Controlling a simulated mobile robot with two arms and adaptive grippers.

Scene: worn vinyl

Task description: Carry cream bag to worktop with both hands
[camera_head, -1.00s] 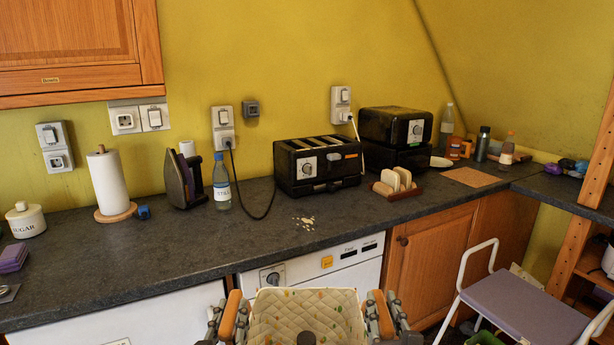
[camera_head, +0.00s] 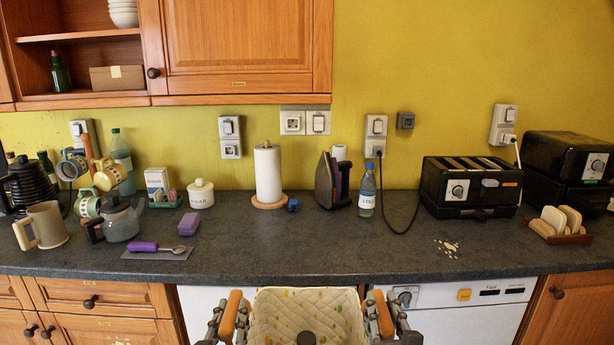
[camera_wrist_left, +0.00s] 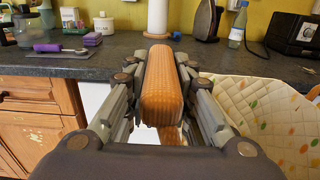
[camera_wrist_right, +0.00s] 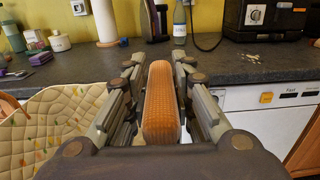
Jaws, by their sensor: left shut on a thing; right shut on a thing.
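The cream bag (camera_head: 305,318) is quilted with small coloured spots and hangs upright between my grippers at the bottom of the head view. My left gripper (camera_head: 229,318) is shut on its left orange-brown handle, and my right gripper (camera_head: 381,316) on its right one. The wrist views show the left handle (camera_wrist_left: 164,85) and right handle (camera_wrist_right: 161,100) between the fingers. The bag's side also shows in the left wrist view (camera_wrist_left: 275,120) and right wrist view (camera_wrist_right: 60,125). The dark worktop (camera_head: 320,250) lies beyond the bag, which is in front of its edge. The bag's lower part is hidden.
The worktop's middle front is clear. A paper towel roll (camera_head: 268,175), iron (camera_head: 334,182), water bottle (camera_head: 367,190) and toaster (camera_head: 470,187) stand behind. A purple-handled spoon (camera_head: 150,247), mug (camera_head: 42,226) and glass jug (camera_head: 120,222) are left. Crumbs (camera_head: 447,248) lie right.

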